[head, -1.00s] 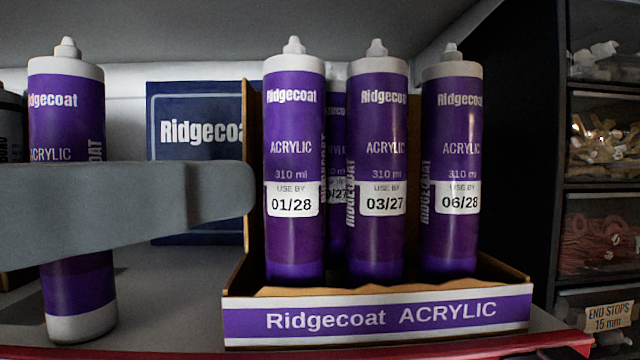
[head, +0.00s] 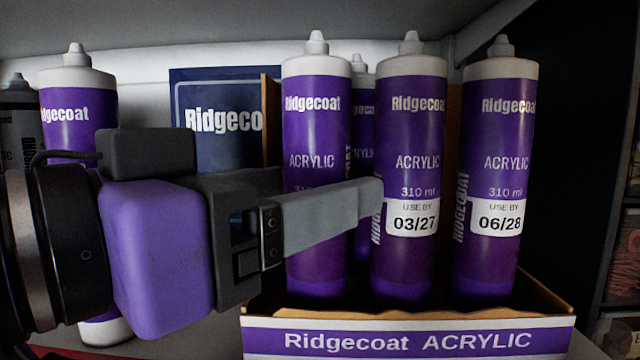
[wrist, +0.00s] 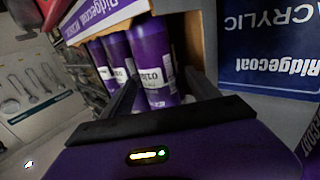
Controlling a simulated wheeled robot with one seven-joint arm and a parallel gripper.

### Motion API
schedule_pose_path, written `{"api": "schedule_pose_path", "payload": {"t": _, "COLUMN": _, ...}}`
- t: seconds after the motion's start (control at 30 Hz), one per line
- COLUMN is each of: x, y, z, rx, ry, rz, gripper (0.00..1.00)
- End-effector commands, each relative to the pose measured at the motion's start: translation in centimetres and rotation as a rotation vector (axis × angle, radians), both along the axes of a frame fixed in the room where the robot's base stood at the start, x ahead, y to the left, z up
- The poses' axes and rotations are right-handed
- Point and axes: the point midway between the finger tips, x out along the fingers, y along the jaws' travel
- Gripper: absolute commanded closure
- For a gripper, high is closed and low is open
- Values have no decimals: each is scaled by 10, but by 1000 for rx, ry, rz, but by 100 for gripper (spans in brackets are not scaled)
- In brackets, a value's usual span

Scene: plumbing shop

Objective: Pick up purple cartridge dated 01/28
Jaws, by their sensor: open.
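The purple cartridge dated 01/28 (head: 318,130) stands upright at the left front of the display box, with a white shoulder and nozzle. In the head view a finger of my gripper (head: 372,192) crosses in front of it and hides its date label. In the wrist view the cartridge (wrist: 152,55) shows its date label, partly readable, between the two open fingers. My gripper is open, one finger on each side of the cartridge; I cannot tell whether either finger touches it.
Cartridges dated 03/27 (head: 408,150) and 06/28 (head: 497,150) stand to the right in the box (head: 410,340). Another purple cartridge (head: 358,225) stands behind. A separate purple cartridge (head: 72,105) is at the left, behind my arm. A blue Ridgecoat panel (head: 220,95) is at the back.

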Motion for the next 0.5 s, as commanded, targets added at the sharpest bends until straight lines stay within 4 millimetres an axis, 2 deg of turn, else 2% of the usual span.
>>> {"api": "schedule_pose_path", "payload": {"t": 0.17, "x": 0, "y": 0, "z": 0, "rx": 0, "ry": 0, "rz": 0, "gripper": 30}}
{"api": "schedule_pose_path", "payload": {"t": 0.5, "x": 0, "y": 0, "z": 0, "rx": -1, "ry": -1, "rz": 0, "gripper": 97}}
